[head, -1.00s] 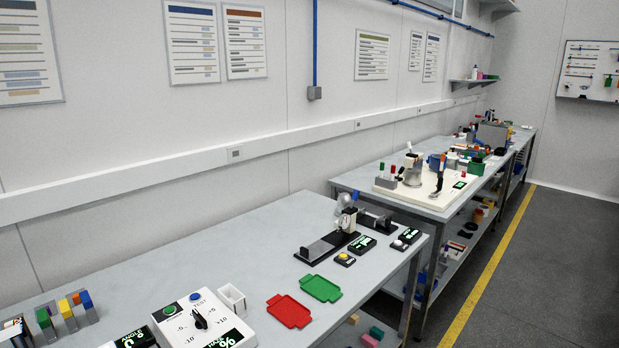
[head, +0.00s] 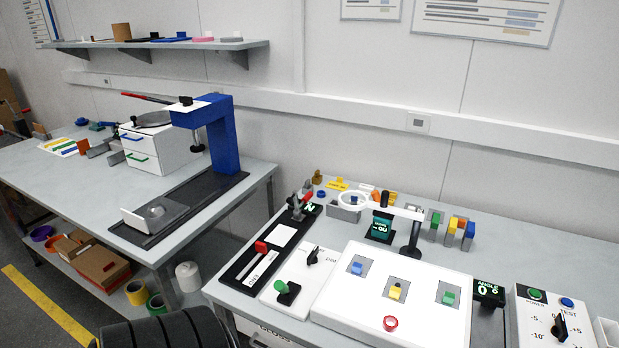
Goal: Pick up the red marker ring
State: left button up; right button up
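The red marker ring (head: 391,323) is a small red ring with a pale centre. It lies near the front edge of a white backlit panel (head: 338,308) on the right-hand bench. Blue, yellow and green blocks sit in grey square patches on the same panel, behind the ring. Nothing covers the ring. Neither of my grippers is in the head view.
A lamp with a ring head (head: 354,201) stands behind the panel, its post (head: 410,250) close to the panel's back edge. A white switch box (head: 296,283) is left of the panel, and an angle display (head: 488,292) is right. A blue stand (head: 222,140) is on the left bench.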

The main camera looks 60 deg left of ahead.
aim_at(389, 319)
jog(key=u, duration=1.4)
